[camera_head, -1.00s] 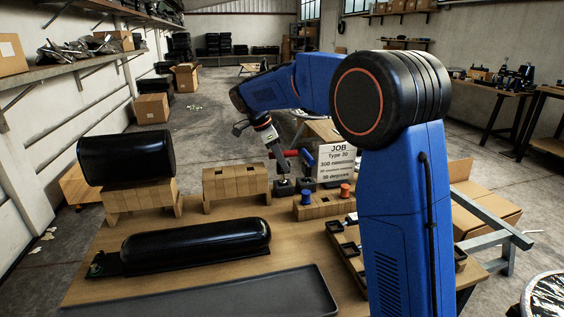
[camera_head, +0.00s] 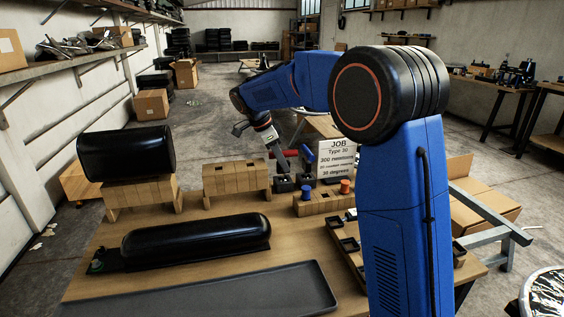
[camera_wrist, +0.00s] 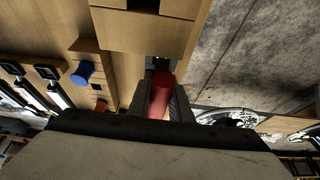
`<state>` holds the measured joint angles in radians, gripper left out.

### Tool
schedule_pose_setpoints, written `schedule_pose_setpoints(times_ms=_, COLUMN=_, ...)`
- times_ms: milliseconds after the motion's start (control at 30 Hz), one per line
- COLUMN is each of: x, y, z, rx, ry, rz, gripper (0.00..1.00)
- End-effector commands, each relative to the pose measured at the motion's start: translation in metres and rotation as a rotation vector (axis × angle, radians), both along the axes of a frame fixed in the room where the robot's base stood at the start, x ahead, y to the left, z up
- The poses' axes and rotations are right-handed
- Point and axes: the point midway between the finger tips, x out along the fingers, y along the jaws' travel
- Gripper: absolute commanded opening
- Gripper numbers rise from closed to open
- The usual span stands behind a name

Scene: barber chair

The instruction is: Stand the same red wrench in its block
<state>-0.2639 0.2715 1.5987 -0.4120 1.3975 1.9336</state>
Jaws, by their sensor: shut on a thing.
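My gripper (camera_wrist: 162,84) is shut on the red wrench (camera_wrist: 159,97); its red handle shows between the two dark fingers in the wrist view. In the head view my gripper (camera_head: 282,172) points down at the back of the table, and a red piece (camera_head: 291,153) shows just right of it. Two small black blocks with sockets stand under and beside it, a left one (camera_head: 284,184) and a right one (camera_head: 305,180). The wrench's lower end is hidden, so I cannot tell whether it sits in a socket. A blue handle (camera_head: 309,158) stands behind the blocks.
A printed job sign (camera_head: 337,160) stands close right of the blocks. A wooden block with orange and blue pegs (camera_head: 322,204) is in front. A wooden stand (camera_head: 236,180) is left. A black cylinder (camera_head: 126,155), black rounded casing (camera_head: 195,238) and dark tray (camera_head: 220,296) fill the left and front.

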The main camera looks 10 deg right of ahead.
Motion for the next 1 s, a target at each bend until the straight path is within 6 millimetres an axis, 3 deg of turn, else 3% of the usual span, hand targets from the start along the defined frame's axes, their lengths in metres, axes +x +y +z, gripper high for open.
schedule_pose_setpoints(times_ms=167, x=0.0, y=0.0, z=0.0, rx=0.0, ry=-0.001, rz=0.0, gripper=0.0)
schedule_pose_setpoints(times_ms=200, x=0.0, y=0.0, z=0.0, rx=0.0, ry=-0.001, rz=0.0, gripper=0.21)
schedule_pose_setpoints(times_ms=300, x=0.0, y=0.0, z=0.0, rx=0.0, ry=-0.001, rz=0.0, gripper=0.4)
schedule_pose_setpoints(times_ms=667, x=0.0, y=0.002, z=0.003, rx=0.0, ry=-0.001, rz=0.0, gripper=0.4)
schedule_pose_setpoints(times_ms=1000, x=0.0, y=0.024, z=0.052, rx=0.001, ry=-0.004, rz=0.001, gripper=0.4)
